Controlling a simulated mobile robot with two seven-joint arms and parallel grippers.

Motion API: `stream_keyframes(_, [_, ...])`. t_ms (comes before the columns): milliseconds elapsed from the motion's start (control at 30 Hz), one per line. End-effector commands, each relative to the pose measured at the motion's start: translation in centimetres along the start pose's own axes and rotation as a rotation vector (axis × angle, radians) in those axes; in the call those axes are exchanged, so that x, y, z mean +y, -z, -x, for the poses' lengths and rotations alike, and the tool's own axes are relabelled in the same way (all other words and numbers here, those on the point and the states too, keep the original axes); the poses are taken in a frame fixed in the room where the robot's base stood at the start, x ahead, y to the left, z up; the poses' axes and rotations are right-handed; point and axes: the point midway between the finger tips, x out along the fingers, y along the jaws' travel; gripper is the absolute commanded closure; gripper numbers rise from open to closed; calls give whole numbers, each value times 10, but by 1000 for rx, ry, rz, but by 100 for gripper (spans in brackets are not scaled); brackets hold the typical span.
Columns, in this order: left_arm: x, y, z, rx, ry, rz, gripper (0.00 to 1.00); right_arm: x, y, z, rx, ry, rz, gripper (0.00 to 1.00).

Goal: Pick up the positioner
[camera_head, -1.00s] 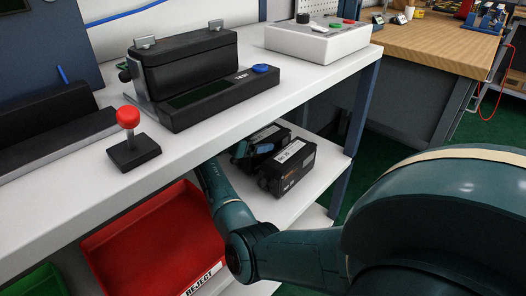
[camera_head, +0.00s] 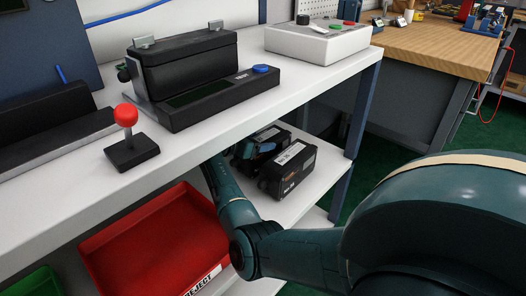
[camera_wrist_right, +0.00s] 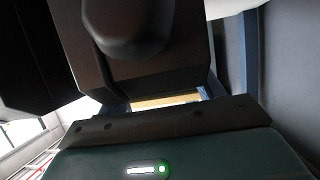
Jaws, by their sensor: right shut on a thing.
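Two dark, box-shaped positioners with pale labels are on the lower shelf in the head view, a front one (camera_head: 287,172) and one behind it (camera_head: 268,134). My right arm reaches in under the tabletop. My right gripper (camera_head: 261,147) is mostly hidden there, among the boxes. In the right wrist view, a dark positioner with a rounded knob (camera_wrist_right: 140,60) fills the space just ahead of the gripper's palm. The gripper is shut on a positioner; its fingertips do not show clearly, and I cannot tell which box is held. My left gripper is out of view.
The white tabletop (camera_head: 60,195) overhangs the lower shelf (camera_head: 322,180). It carries a black fixture (camera_head: 190,75), a red-knobbed lever (camera_head: 127,130) and a control box (camera_head: 318,42). A red reject bin (camera_head: 150,245) lies below left. A blue-grey post (camera_head: 357,120) stands to the right.

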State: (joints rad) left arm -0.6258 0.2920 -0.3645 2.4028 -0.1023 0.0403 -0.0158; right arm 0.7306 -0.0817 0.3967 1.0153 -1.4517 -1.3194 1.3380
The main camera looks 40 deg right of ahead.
Motion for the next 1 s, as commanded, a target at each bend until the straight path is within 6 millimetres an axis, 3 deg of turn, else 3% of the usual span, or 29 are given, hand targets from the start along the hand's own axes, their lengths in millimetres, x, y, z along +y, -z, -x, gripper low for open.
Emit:
stream_keyframes(533, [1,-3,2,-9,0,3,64,0,-1,0,0,0,1,100])
stream_keyframes(1000, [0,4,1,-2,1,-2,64,-1,12,4,8,2,-6,100])
